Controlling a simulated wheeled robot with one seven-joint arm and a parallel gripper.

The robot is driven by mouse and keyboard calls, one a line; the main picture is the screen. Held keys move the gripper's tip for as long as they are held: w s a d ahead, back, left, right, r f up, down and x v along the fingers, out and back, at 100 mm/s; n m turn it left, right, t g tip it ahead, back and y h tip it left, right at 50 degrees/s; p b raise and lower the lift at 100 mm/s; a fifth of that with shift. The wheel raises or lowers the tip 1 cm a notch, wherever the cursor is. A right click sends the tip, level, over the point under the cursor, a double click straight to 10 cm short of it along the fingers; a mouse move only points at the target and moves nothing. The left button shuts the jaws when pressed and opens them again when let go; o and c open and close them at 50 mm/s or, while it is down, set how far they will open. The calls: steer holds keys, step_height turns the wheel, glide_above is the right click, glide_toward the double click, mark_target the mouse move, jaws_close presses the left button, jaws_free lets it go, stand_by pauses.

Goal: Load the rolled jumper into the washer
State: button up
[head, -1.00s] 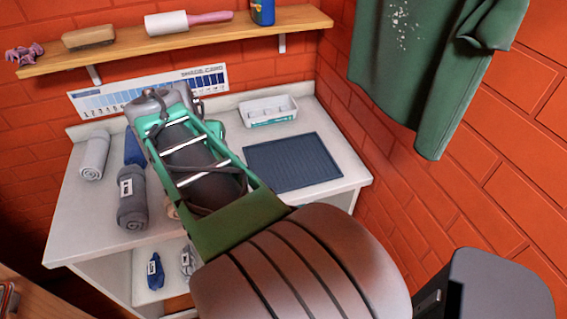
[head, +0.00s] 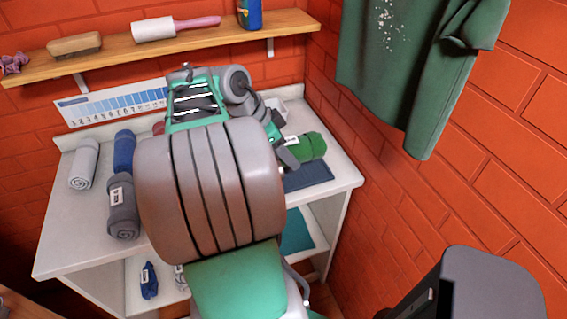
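A green rolled garment (head: 306,147), which looks like the rolled jumper, is at the right of the counter, over the back of a dark blue mat. My gripper (head: 288,152) is at the roll's left end, with a dark finger across it. It appears shut on the roll, though my arm and wrist hide most of the gripper and the far finger. I cannot tell whether the roll is clear of the mat. No washer can be made out in this view.
The white counter (head: 62,228) also bears a light grey roll (head: 84,165), a blue roll (head: 124,150) and a tagged dark grey roll (head: 122,208). A wall shelf (head: 110,60) and a hanging green garment (head: 400,80) are nearby.

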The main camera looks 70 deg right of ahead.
steer(key=d+f, duration=0.1)
steer(key=w+d+f, duration=0.1)
steer(key=f, duration=0.1)
steer(key=d+f, duration=0.1)
steer(key=f, duration=0.1)
steer(key=shift+w+d+f, duration=0.1)
steer(key=shift+w+d, duration=0.2)
steer(key=shift+w, duration=0.05)
step_height(320, 180, down, 3)
steer(key=shift+r+p, duration=0.15)
steer(key=shift+p, duration=0.15)
steer(key=shift+f, duration=0.3)
steer(key=o, duration=1.9)
steer(key=shift+c, duration=0.2)
